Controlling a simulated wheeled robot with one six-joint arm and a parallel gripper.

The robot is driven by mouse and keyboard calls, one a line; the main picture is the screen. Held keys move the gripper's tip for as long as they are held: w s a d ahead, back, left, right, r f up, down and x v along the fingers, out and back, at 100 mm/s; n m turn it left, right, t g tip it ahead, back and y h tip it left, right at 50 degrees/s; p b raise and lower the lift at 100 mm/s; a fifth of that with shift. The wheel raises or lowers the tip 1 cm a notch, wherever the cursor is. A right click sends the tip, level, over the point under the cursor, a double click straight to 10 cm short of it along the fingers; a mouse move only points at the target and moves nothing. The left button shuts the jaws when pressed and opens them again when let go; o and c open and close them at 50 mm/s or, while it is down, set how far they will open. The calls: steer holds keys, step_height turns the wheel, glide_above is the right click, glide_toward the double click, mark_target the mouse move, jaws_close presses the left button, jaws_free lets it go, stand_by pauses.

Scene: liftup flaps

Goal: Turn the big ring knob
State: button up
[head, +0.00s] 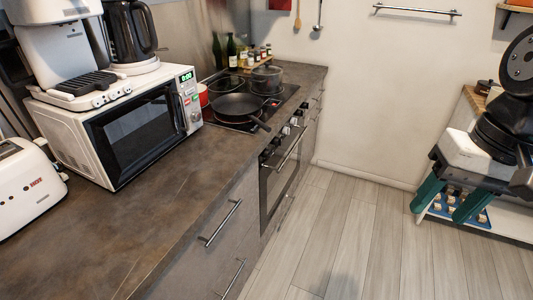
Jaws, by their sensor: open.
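The white microwave (132,125) on the counter has a round knob (195,116) low on its control panel, under a lit green display. The oven (283,172) under the hob has several small silver knobs (286,131) along its front top edge. I cannot tell from this view which of these is the big ring knob. My gripper (438,213) is at the right, with two teal fingers spread apart and pointing down. It is open and empty, far from the microwave and the oven, over the floor side.
A black pan (238,107) and a pot (267,79) stand on the hob. A coffee machine (62,45) and a kettle (130,32) sit on the microwave; a toaster (28,190) is at left. The wooden floor (350,235) is clear. A white shelf unit (503,222) is behind my gripper.

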mark_target(272, 154)
steer(key=w+a+f+m+g+y, duration=0.1)
steer(key=w+a+f+m+y, duration=0.15)
steer(key=w+a, duration=0.6)
steer(key=w+a+f+m+y, duration=0.2)
steer(key=w+a+m+y, duration=0.15)
steer(key=w, duration=0.95)
steer(key=w+a+f+m+g+y, duration=0.1)
steer(key=w+a+f+m+y, duration=0.25)
steer(key=w, duration=0.75)
steer(key=w+a+f+m+t+y, duration=0.35)
steer(key=w+f+m, duration=0.25)
steer(key=w+f, duration=0.5)
steer(key=w+a+f+m+t+y, duration=0.2)
steer(key=w+f+m+t, duration=0.25)
steer(key=w+f, duration=0.65)
steer(key=shift+m, duration=0.4)
steer(key=a+f, duration=0.1)
steer(key=a, duration=0.1)
steer(key=a+f, duration=0.1)
steer(key=a, duration=0.1)
steer(key=a+f, duration=0.1)
steer(key=a, duration=0.2)
steer(key=shift+s+a+f, duration=0.1)
steer(key=shift+s, duration=0.2)
steer(key=c, duration=0.9)
